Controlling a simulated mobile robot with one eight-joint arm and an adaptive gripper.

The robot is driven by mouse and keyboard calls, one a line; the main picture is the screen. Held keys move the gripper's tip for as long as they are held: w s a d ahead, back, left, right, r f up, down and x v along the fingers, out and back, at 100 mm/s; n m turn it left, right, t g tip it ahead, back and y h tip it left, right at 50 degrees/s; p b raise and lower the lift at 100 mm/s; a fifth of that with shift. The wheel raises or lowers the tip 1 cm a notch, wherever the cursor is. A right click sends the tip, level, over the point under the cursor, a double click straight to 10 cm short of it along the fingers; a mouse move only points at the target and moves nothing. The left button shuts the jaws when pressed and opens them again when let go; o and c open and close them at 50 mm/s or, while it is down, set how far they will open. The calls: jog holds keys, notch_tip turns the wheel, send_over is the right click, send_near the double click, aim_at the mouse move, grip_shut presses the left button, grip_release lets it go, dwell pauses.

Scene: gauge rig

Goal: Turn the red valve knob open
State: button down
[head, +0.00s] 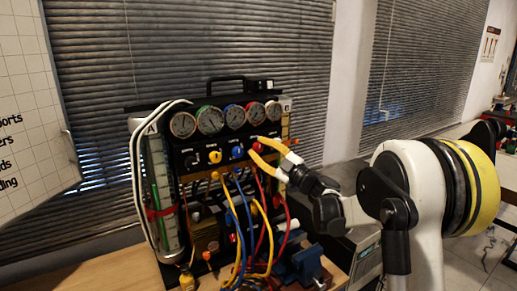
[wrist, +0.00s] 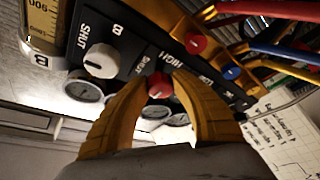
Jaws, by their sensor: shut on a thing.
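The red valve knob (head: 258,147) is on the dark front panel of the gauge rig (head: 190,160), below the row of dials. My gripper (head: 254,147) reaches it from the right with its yellow fingers on either side. In the wrist view, the red knob (wrist: 158,86) sits between the two yellow fingers of my gripper (wrist: 160,80), which are shut on it. The fingers hide part of the knob and some panel lettering around it. The words SHUT and HIGH show near it.
A white knob (wrist: 102,61) is beside it in the wrist view. A blue knob (head: 237,152) and a yellow knob (head: 215,157) are to the left in the head view. Coloured hoses (head: 240,220) hang below. A blue vise (head: 305,263) stands at the bench front.

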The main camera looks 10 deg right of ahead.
jog(key=c, duration=1.1)
grip_release()
jog(key=shift+r, duration=0.1)
jog(key=shift+o, duration=0.2)
jog(key=v, duration=1.2)
